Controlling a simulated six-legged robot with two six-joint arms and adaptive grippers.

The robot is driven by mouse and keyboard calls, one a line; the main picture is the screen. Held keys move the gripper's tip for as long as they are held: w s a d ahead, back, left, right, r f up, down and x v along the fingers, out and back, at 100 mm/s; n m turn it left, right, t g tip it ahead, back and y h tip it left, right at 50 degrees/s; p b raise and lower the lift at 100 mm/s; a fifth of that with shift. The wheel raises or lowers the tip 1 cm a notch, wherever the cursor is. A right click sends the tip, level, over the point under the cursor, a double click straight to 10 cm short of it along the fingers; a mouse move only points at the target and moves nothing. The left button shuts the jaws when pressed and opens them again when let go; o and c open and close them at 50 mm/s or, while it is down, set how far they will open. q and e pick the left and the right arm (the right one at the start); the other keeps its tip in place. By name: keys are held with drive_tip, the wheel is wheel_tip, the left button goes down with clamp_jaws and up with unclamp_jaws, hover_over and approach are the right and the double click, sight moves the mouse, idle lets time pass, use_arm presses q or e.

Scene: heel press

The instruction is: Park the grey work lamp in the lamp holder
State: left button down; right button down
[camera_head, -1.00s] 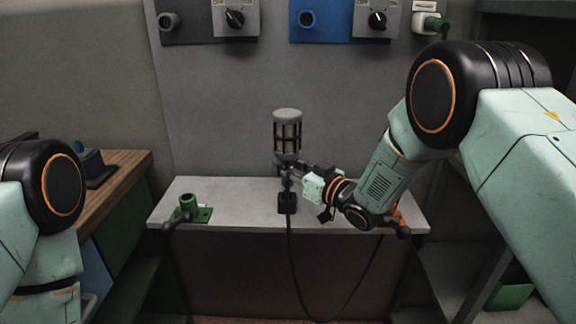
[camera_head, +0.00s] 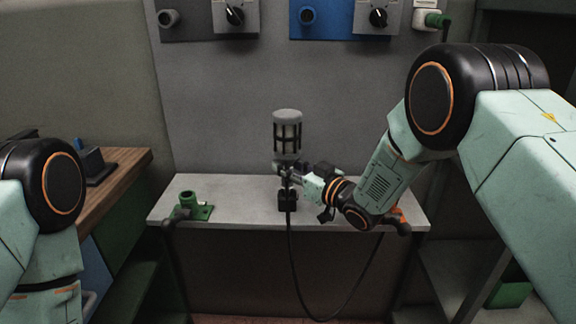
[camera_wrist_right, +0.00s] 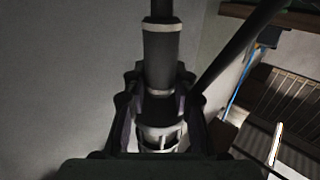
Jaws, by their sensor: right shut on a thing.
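The grey work lamp (camera_head: 287,132) is upright above the bench's middle, its caged head at the top and a dark cable running down. In the right wrist view the grey lamp body (camera_wrist_right: 162,55) runs between the fingers. My right gripper (camera_head: 289,173) is shut on the lamp just below its head. A small black block (camera_head: 287,201) is directly below the gripper; I cannot tell whether it belongs to the lamp or is a holder. A green tube-like fixture (camera_head: 188,199) on a green plate sits at the bench's left. My left gripper is not in view.
The pale bench (camera_head: 240,200) is clear between the green fixture and the black block. An orange item (camera_head: 398,214) is partly hidden behind my right wrist. Grey and blue panels (camera_head: 325,20) with knobs are on the wall. A wooden worktop (camera_head: 125,165) is at left.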

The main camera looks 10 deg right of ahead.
drive_tip(key=shift+f+b, duration=0.6)
drive_tip(key=shift+f, duration=0.3)
drive_tip(key=c, duration=1.1)
unclamp_jaws()
drive_tip(key=shift+o, duration=0.5)
drive_tip(key=shift+f, duration=0.15)
drive_tip(key=v, duration=1.2)
drive_tip(key=s+d+f+m+g+h, duration=0.2)
drive_tip(key=s+f+m+g+h, duration=0.15)
drive_tip(key=s+f, duration=0.6)
drive_tip(key=s+d+f+m+g+h, duration=0.2)
drive_tip(key=s+f+g+h, duration=0.15)
drive_tip(key=s+f, duration=0.6)
drive_tip(key=s+d+f+m+g+h, duration=0.1)
drive_tip(key=s+d+f+g+h, duration=0.1)
drive_tip(key=s, duration=0.9)
drive_tip(key=s+d+f+m+g+h, duration=0.1)
drive_tip(key=s+f+g, duration=0.4)
drive_tip(key=s, duration=0.6)
wheel_tip(320, 180, down, 2)
drive_tip(key=shift+s+d+f+h, duration=0.15)
drive_tip(key=shift+d+h, duration=0.25)
drive_tip(key=shift+d, duration=0.15)
